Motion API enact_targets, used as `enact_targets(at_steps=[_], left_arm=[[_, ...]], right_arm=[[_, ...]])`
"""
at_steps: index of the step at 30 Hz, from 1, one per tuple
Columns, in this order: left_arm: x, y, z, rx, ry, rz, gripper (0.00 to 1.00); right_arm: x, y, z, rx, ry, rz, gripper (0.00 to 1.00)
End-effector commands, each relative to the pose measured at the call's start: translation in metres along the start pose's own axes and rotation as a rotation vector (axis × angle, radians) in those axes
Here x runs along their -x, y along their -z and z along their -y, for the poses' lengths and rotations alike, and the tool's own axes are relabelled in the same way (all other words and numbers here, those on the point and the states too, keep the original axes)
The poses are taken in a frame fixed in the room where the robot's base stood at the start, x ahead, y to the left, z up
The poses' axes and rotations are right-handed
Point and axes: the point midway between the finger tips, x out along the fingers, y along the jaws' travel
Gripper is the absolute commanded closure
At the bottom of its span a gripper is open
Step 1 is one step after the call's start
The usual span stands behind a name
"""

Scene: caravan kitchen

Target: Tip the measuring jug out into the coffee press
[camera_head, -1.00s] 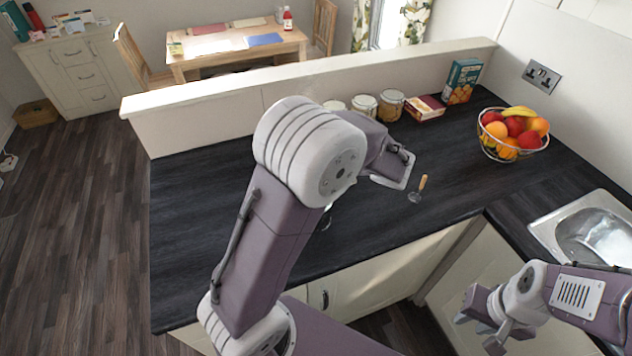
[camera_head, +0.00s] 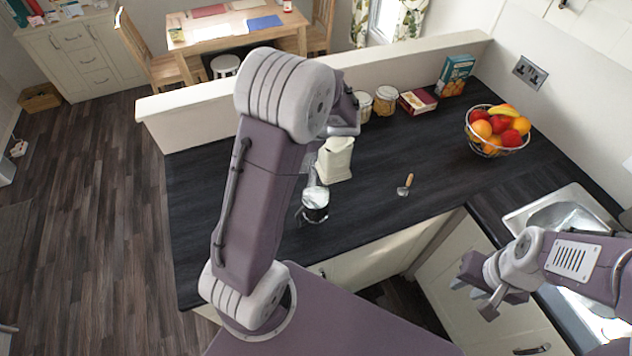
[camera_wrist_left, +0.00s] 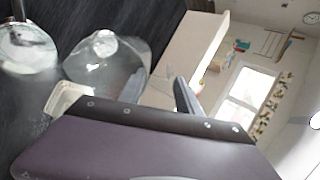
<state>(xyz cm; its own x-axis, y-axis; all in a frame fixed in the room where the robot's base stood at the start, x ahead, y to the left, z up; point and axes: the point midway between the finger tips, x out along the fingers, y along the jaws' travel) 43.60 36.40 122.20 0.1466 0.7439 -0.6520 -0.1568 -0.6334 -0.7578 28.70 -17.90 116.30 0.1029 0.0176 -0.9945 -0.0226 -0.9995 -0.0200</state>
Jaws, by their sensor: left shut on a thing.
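The measuring jug (camera_wrist_left: 105,62) is clear and tilted in the left wrist view, held at my left gripper (camera_wrist_left: 157,92), whose fingers are shut on it. In the head view my left arm hides the jug mostly or wholly. The coffee press (camera_head: 315,204), a glass vessel with a dark frame, stands upright on the dark counter, partly behind my left arm. A round vessel, apparently the press (camera_wrist_left: 28,48), shows beside the jug in the left wrist view. I cannot tell whether anything flows. My right gripper (camera_head: 478,298) is open and empty, low at the right.
Jars (camera_head: 385,100), a blue box (camera_head: 455,75) and a fruit basket (camera_head: 497,130) stand farther back. The sink (camera_head: 560,212) is at right.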

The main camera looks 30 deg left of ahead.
Motion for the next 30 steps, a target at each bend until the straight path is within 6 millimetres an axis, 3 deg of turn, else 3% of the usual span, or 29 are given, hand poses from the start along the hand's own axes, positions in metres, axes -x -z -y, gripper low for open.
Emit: enact_targets(at_steps=[1, 13, 24, 28, 30], left_arm=[[-0.005, -0.002, 0.009, 0.009, -0.067, 0.006, 1.00], [-0.013, -0.002, 0.030, 0.004, -0.279, -0.001, 1.00], [-0.032, -0.002, 0.043, 0.003, -0.425, -0.004, 1.00], [-0.044, -0.001, 0.047, 0.009, -0.498, -0.007, 1.00], [-0.052, -0.001, 0.046, 0.009, -0.530, -0.005, 1.00]], right_arm=[[0.018, 0.002, 0.000, 0.000, 0.000, 0.000, 0.69], [0.087, 0.009, 0.002, 0.000, 0.000, 0.000, 0.69], [0.148, 0.015, 0.003, 0.000, 0.000, 0.000, 0.69], [0.152, 0.016, 0.003, 0.000, 0.000, 0.000, 0.69], [0.144, 0.015, 0.003, 0.000, 0.000, 0.000, 0.69]])
